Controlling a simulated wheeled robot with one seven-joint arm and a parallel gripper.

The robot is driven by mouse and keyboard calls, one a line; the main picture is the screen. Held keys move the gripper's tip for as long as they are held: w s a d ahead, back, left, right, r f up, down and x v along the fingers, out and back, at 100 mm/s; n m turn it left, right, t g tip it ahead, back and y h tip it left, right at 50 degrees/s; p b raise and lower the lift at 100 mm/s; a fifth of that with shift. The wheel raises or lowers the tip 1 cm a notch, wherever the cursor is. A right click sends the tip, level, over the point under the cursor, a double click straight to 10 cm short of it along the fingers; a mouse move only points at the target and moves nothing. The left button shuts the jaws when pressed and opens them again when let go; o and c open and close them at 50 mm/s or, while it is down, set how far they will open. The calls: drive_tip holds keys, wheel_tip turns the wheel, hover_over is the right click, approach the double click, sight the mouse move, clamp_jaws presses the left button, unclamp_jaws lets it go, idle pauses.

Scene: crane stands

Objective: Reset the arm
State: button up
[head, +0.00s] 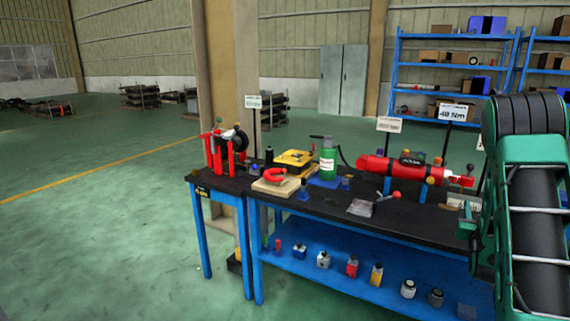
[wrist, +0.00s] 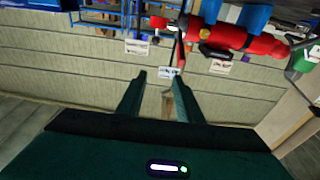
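My gripper (wrist: 160,82) shows in the wrist view with its two dark green fingers apart and nothing between them. In the head view my green and black arm (head: 535,190) stands large at the right edge, in front of the workbench's right end; the fingertips cannot be made out clearly there. The black-topped workbench (head: 330,212) has blue legs. A red cylinder (head: 390,170) lies on it near the arm, and the same cylinder shows upside down at the top right of the wrist view (wrist: 230,38), apart from the fingers.
The bench also holds a green bottle (head: 328,160), a yellow case (head: 295,160), a red horseshoe-shaped piece (head: 275,175) and a red stand (head: 222,150). Small containers stand on the blue lower shelf (head: 330,272). A pillar (head: 222,60) rises behind. The floor at left (head: 100,230) is clear.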

drive_tip(key=s+a+g+y, duration=0.3)
drive_tip(key=s+a+g, duration=0.2)
drive_tip(key=s+a, duration=0.4)
drive_tip(key=s+a+g+y, duration=0.4)
drive_tip(key=s+a, duration=0.5)
drive_tip(key=s, duration=0.9)
drive_tip(key=s+a+g+y, duration=0.3)
drive_tip(key=s+a+g, duration=0.4)
drive_tip(key=s, duration=0.7)
drive_tip(key=shift+s+a+r+g+y, duration=0.3)
drive_tip(key=shift+a+r+y, duration=0.15)
drive_tip(key=shift+a, duration=0.55)
drive_tip(key=shift+w+f, duration=0.25)
drive_tip(key=shift+w, duration=0.4)
drive_tip(key=shift+d, duration=0.1)
drive_tip(key=shift+c, duration=0.2)
